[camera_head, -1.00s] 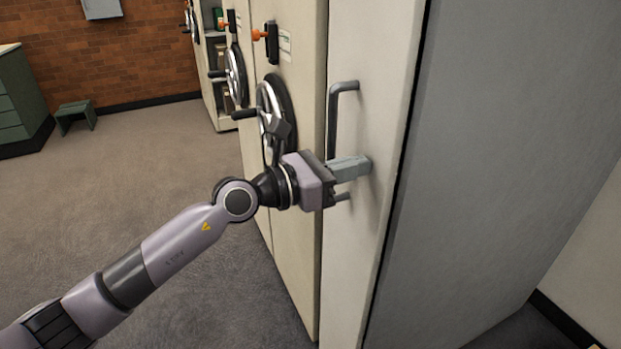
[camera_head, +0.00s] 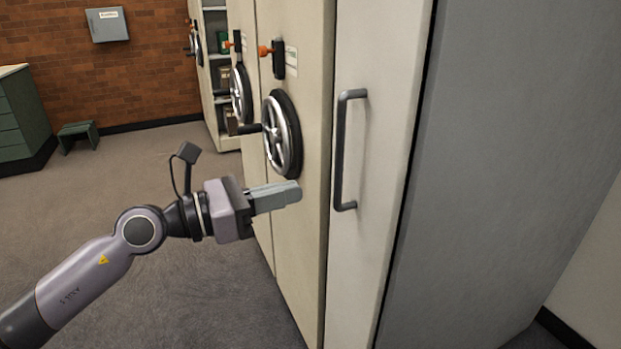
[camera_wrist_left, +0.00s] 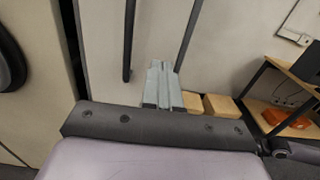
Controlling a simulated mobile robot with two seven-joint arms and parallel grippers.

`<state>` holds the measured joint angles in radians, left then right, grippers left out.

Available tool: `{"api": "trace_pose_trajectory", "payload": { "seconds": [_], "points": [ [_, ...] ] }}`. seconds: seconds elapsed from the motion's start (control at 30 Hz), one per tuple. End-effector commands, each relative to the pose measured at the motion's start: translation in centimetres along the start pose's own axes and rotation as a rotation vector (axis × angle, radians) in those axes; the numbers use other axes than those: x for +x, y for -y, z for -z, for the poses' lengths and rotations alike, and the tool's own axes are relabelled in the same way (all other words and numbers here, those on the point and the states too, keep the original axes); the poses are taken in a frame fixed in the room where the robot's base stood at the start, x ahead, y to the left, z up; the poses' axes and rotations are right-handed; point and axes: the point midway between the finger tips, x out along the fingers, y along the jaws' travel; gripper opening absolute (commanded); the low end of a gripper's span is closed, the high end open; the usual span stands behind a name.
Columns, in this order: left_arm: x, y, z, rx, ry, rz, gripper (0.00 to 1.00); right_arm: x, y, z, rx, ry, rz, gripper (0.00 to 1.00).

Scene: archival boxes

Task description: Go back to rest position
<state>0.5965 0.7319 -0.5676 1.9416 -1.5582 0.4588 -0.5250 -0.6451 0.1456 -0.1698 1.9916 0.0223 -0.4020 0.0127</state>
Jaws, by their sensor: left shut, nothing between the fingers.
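My left gripper (camera_head: 298,190) is shut and empty in the head view. It is held in the air in front of the cream shelving units, left of the dark bar handle (camera_head: 342,150) and below a black-rimmed handwheel (camera_head: 282,135). It appears apart from the handle. In the left wrist view the shut grey fingers (camera_wrist_left: 163,75) point toward a pale panel, with a dark handle bar (camera_wrist_left: 129,40) to their left. My right gripper is not in view.
Tall cream shelving units (camera_head: 300,230) with handwheels and orange knobs stand in a row. A grey side panel (camera_head: 510,150) fills the right. A green drawer cabinet (camera_head: 25,115) and a small step stool (camera_head: 78,135) stand at the left. The carpet (camera_head: 150,180) between is clear.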

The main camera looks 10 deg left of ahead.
Motion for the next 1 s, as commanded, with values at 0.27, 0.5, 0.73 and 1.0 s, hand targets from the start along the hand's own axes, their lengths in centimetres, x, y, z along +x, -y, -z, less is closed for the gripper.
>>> {"api": "trace_pose_trajectory", "payload": {
  "seconds": [0.27,0.5,0.73,1.0],
  "points": [
    [-0.5,1.6,1.8,-0.604,0.189,0.005,0.00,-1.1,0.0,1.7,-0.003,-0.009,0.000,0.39],
    [-3.3,0.8,6.8,-1.372,0.433,-0.122,0.00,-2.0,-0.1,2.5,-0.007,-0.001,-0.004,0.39],
    [-8.4,1.2,15.8,-2.074,0.691,-0.373,0.00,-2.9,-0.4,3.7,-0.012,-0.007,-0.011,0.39],
    [-15.8,7.4,26.9,-2.735,1.041,-0.776,0.00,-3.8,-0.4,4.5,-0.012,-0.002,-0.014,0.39]
  ]
}}
